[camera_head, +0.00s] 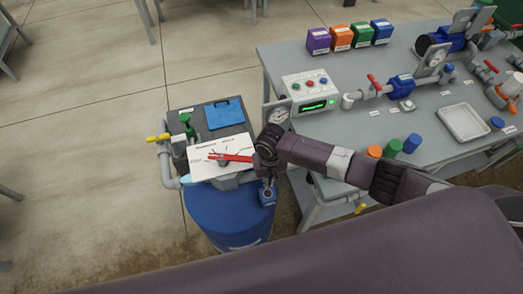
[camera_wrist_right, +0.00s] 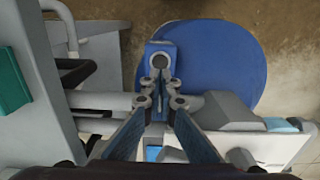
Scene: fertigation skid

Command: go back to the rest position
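My right gripper (camera_head: 268,183) reaches in from the right and points down over a small blue block with a grey round part (camera_head: 267,196), above the blue drum (camera_head: 228,213). In the right wrist view the gripper's fingers (camera_wrist_right: 160,78) run close together toward the same blue block (camera_wrist_right: 160,45). Whether they touch or hold it is unclear. A red-handled part (camera_head: 230,157) lies across a white printed panel (camera_head: 205,160) just left of the gripper. My left gripper is not in view.
A grey bench (camera_head: 350,130) stands at the right, with a control box (camera_head: 311,92), a gauge (camera_head: 278,114), pipes, and several coloured boxes and caps. My right arm passes above its near edge. A yellow-handled valve (camera_head: 158,138) is at the left. The floor beyond is open.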

